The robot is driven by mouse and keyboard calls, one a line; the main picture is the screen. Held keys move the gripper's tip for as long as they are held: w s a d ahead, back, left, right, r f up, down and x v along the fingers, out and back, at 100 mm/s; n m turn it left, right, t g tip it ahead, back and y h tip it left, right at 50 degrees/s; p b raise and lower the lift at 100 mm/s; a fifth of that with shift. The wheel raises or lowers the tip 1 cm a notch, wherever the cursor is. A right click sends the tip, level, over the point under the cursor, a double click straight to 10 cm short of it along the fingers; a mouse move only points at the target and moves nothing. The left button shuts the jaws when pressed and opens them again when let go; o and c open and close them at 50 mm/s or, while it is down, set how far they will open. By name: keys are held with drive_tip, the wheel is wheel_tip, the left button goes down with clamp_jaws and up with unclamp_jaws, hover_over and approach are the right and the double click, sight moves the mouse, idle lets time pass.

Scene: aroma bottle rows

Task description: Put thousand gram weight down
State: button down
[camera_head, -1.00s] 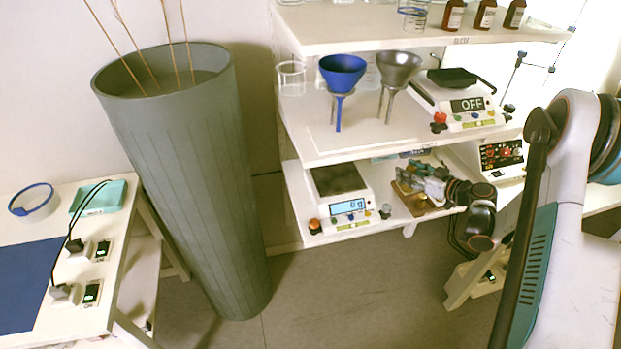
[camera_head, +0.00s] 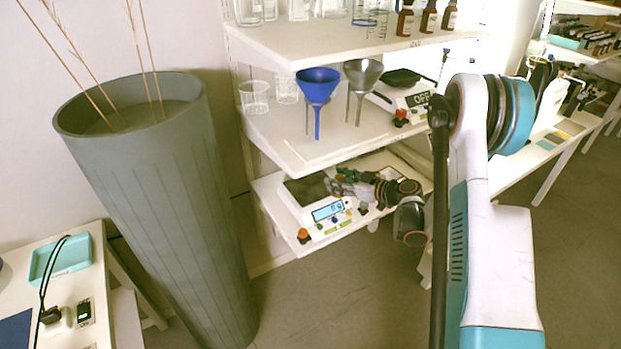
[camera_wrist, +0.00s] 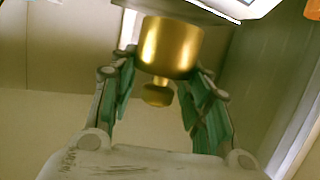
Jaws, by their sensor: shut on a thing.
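The brass weight (camera_wrist: 170,48) is a shiny gold cylinder with a narrower knob, seen in the wrist view between my fingers. My gripper (camera_wrist: 168,72) is shut on it. In the head view my gripper (camera_head: 338,185) reaches in from the right on the lower shelf, over the right side of the lower scale (camera_head: 325,212). The scale has a dark pan (camera_head: 303,192) and a lit blue display. The weight is too small and covered to make out in the head view, so I cannot tell whether it touches the pan.
The middle shelf (camera_head: 290,145) is close above my gripper. It holds a blue funnel (camera_head: 318,85), a grey funnel (camera_head: 362,75) and another scale (camera_head: 415,97). Brown bottles (camera_head: 428,20) stand on the top shelf. A tall grey-green planter (camera_head: 160,200) stands to the left.

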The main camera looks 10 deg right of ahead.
drive_tip(key=w+a+b, duration=0.1)
drive_tip(key=w+a, duration=0.1)
drive_tip(key=w, duration=0.1)
drive_tip(key=w+a+b, duration=0.1)
drive_tip(key=w+a, duration=0.1)
drive_tip(key=w, duration=0.1)
drive_tip(key=w+a, duration=0.2)
drive_tip(key=w, duration=0.1)
drive_tip(key=shift+a+b, duration=0.3)
drive_tip(key=shift+b, duration=0.1)
drive_tip(key=shift+w+a+f, duration=0.15)
drive_tip(key=shift+w+f, duration=0.1)
drive_tip(key=shift+f, duration=0.05)
drive_tip(key=shift+f+b, duration=1.05)
drive_tip(key=shift+f, duration=0.45)
drive_tip(key=shift+r, duration=0.1)
drive_tip(key=c, duration=0.9)
unclamp_jaws()
drive_tip(key=shift+s, duration=0.1)
drive_tip(key=shift+o, duration=0.2)
drive_tip(key=p+v, duration=0.4)
drive_tip(key=v, duration=0.8)
